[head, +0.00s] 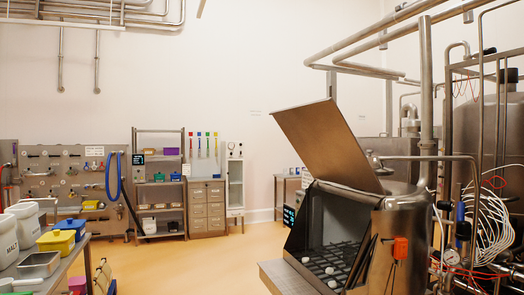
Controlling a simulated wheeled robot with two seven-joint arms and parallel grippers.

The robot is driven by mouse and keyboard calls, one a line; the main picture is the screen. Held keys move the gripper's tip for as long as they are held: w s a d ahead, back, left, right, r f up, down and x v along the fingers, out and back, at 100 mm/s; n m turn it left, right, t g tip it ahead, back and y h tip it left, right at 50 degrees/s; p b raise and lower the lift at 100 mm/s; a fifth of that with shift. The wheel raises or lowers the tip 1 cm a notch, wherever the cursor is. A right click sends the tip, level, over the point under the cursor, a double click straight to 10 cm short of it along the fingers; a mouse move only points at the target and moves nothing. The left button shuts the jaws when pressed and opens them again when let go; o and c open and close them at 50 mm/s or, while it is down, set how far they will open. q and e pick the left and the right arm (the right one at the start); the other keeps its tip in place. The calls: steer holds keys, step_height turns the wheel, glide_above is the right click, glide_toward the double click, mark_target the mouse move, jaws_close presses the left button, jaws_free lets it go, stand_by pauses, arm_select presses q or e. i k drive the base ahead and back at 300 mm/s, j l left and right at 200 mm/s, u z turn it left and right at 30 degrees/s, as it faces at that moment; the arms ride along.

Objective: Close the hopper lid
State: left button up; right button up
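The hopper (408,240) is a steel vessel at the right of the head view, with a curved side and a box-shaped front opening. Its lid (330,145) is a flat rectangular metal panel. The lid stands open, tilted up to the left above the opening, with its lower edge near the hopper's top. Inside the opening a dark grid (335,260) shows, with a few small white lumps on it. Neither of my grippers can be made out in this view.
A steel ledge (284,279) juts out in front of the hopper. An orange box (400,248) sits on the hopper's side. Pipes and hoses crowd the right. A table with white tubs (26,222) stands at the left. The floor (205,268) between is open.

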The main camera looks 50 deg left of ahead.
mark_target(319, 132)
steer(key=i+l+u, duration=0.15)
steer(key=u, duration=0.35)
steer(key=i+l+u, duration=0.25)
steer(key=u, duration=0.25)
steer(key=i+l+u, duration=0.15)
steer(key=l+u, duration=0.2)
steer(key=u, duration=0.15)
steer(key=l+u, duration=0.3)
steer(key=u, duration=0.15)
steer(key=i+l, duration=0.05)
